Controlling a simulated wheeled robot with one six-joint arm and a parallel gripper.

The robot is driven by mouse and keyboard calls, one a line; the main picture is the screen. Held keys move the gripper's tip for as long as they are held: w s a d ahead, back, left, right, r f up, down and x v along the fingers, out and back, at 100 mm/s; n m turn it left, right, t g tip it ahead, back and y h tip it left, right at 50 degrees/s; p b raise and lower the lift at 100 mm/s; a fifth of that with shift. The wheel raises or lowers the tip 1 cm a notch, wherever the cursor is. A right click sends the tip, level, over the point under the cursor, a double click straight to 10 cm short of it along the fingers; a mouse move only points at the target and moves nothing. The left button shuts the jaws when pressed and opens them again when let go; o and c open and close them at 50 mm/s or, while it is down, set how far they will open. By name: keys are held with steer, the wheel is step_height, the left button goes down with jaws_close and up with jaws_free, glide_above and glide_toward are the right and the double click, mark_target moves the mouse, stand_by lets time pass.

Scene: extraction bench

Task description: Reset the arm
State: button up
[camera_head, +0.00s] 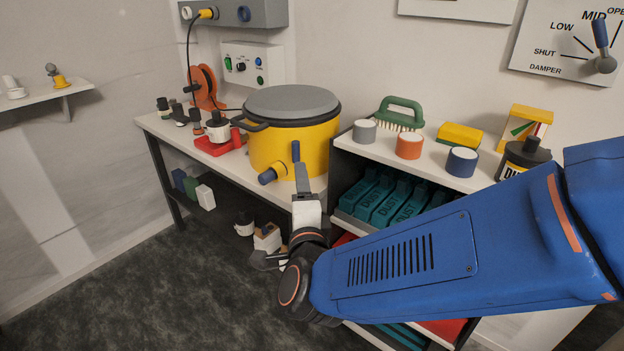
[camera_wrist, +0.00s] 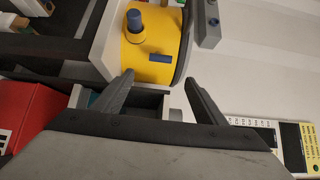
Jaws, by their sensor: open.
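My gripper (camera_head: 301,172) is raised in front of the bench, just before the yellow pot (camera_head: 292,142) in the head view. The blue arm comes in from the right and bends up at the wrist. In the wrist view, the two dark fingers (camera_wrist: 159,78) stand apart with nothing between them. Beyond them is the yellow pot, which also shows in the wrist view (camera_wrist: 165,72), with a blue-tipped spout and a small blue handle on its side. I cannot tell from these views how close the fingertips are to the pot.
A shelf unit (camera_head: 340,178) with teal packs (camera_head: 372,200) is behind my arm. Its top bears grey, orange and blue pots (camera_head: 462,161), a green brush (camera_head: 402,113) and yellow boxes. A red object (camera_wrist: 30,110) is at left in the wrist view. Floor (camera_head: 130,300) at left is clear.

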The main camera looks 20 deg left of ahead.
steer(key=w+d+r+n+g+y, duration=0.1)
steer(key=w+d+n+g, duration=0.2)
steer(key=w+d+n, duration=0.45)
steer(key=s+d+f+n+g+h, duration=0.1)
steer(key=s+d+g, duration=0.1)
steer(key=d, duration=0.5)
steer(key=s+d+f+n+g, duration=0.1)
steer(key=s+d, duration=0.1)
steer(key=d, duration=0.6)
steer(key=s+d+f+n+g+h, duration=0.2)
steer(key=s+d+f+g+h, duration=0.1)
steer(key=s+d, duration=0.6)
steer(key=s+d+f+n+g+h, duration=0.2)
steer(key=s+d, duration=0.7)
steer(key=d, duration=0.7)
steer(key=shift+d+f+g+h, duration=0.2)
steer(key=shift+f+g+h, duration=0.2)
steer(key=shift+f+h, duration=0.45)
